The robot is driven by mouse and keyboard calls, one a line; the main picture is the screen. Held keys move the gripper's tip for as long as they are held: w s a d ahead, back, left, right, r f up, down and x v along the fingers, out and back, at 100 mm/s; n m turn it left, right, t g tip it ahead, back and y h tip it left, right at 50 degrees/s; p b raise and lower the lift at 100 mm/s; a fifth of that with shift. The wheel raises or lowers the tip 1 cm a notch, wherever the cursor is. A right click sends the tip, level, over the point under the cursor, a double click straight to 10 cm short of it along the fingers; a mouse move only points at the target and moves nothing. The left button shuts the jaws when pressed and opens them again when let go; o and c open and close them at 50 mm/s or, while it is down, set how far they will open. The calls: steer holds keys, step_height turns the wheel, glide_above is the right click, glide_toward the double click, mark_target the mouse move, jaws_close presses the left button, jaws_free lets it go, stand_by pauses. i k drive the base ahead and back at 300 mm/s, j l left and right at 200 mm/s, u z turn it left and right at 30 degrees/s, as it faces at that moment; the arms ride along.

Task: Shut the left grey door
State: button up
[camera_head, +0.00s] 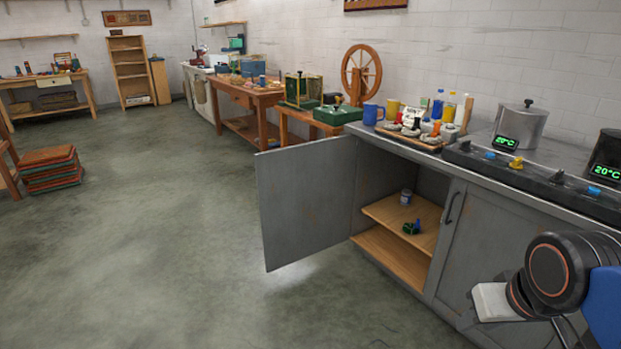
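The left grey door (305,203) stands wide open, swung out from the left end of the grey cabinet. It is a flat grey panel, and no handle shows on the side I see. The open compartment holds a wooden shelf (388,213) with a small grey jar (406,197) and a small dark green and blue item (411,227). The right grey door (480,240) is shut and has a dark vertical handle (450,208). Part of my arm is at the lower right, in front of the right door. My gripper's fingers are not in view.
The countertop above holds a wooden tray (410,141) with bottles, a steel pot (520,122) and a dark control strip (535,178). Grey floor (190,230) is free left of and before the open door. Stacked crates (50,168) stand far left.

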mark_target(305, 191)
steer(key=i+j+z, duration=0.1)
steer(key=j, duration=0.25)
steer(key=i+j+z, duration=0.25)
steer(key=j, duration=0.45)
steer(key=i+j+z, duration=0.1)
steer(key=i+j, duration=0.15)
steer(key=j, duration=0.15)
steer(key=i+j+z, duration=0.15)
steer(key=j, duration=0.25)
steer(key=j+z, duration=0.1)
steer(key=j, duration=0.25)
steer(key=j+z, duration=0.2)
steer(key=j, duration=0.45)
steer(key=j+z, duration=0.25)
steer(key=j, duration=0.45)
steer(key=j+z, duration=0.2)
steer(key=j, duration=0.5)
steer(key=k+j+z, duration=0.1)
steer(key=j+z, duration=0.15)
steer(key=j, duration=0.4)
steer(key=j+z, duration=0.3)
steer(key=j, duration=1.45)
steer(key=i+j+z, duration=0.15)
steer(key=j, duration=0.15)
steer(key=i+j+z, duration=0.1)
steer(key=j, duration=0.2)
steer(key=i+j+z, duration=0.15)
steer(key=i+j, duration=0.05)
steer(key=j, duration=0.1)
